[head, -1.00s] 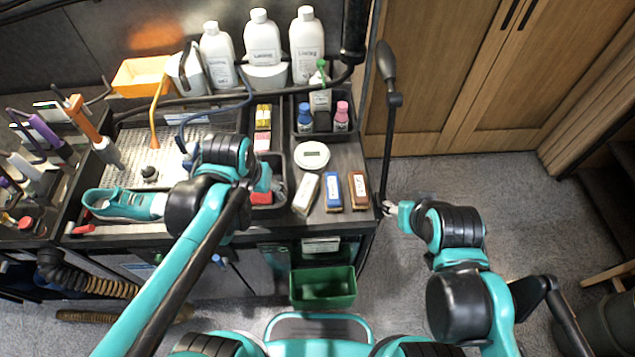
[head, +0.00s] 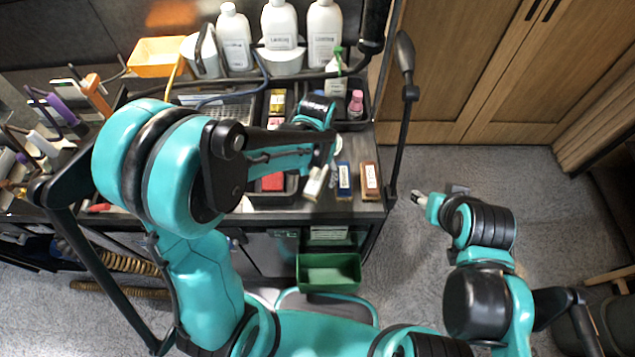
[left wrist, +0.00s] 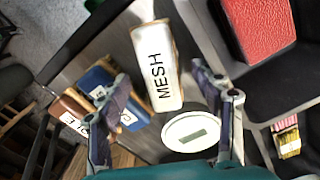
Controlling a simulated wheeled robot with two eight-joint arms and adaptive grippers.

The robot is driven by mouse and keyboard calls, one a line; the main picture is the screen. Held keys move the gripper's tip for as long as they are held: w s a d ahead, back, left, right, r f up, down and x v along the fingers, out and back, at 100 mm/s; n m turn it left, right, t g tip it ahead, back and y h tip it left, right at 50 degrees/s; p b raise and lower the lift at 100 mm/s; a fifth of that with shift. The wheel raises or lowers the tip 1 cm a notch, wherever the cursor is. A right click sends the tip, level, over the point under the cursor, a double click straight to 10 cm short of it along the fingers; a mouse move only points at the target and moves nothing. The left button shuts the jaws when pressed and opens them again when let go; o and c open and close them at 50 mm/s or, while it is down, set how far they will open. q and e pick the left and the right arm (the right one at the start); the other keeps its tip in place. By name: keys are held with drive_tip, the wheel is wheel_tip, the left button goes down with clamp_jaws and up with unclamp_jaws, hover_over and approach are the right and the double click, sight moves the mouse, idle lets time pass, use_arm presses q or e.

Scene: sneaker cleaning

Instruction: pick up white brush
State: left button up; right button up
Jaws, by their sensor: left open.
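My left gripper (left wrist: 160,78) is open and empty, with one finger on each side of the white brush's near end in the picture. The fingers look apart from it; their height above it is hard to tell. In the head view the left fingertips are mostly hidden. My right gripper (head: 419,198) hangs right of the table, away from the brushes; its jaw opening is unclear.
A blue brush (head: 345,180) and a brown brush (head: 370,180) lie just right of the white one. A round white device (left wrist: 192,131) is close to the fingers. A red block (left wrist: 258,28) sits in a black tray. A green bin (head: 329,272) is below the table front.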

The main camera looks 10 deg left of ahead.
use_arm(q)
drive_tip(key=shift+f, duration=0.9)
clamp_jaws()
drive_tip(key=shift+r, duration=0.65)
wheel_tip(320, 180, up, 3)
drive_tip(key=shift+f+p, duration=0.15)
drive_tip(key=shift+p, duration=0.5)
drive_tip(key=s+d+r+p, duration=0.2)
drive_tip(key=s+d+r, duration=0.2)
drive_tip(key=d+r, duration=0.3)
drive_tip(key=d, duration=0.4)
drive_tip(key=c, duration=1.1)
unclamp_jaws()
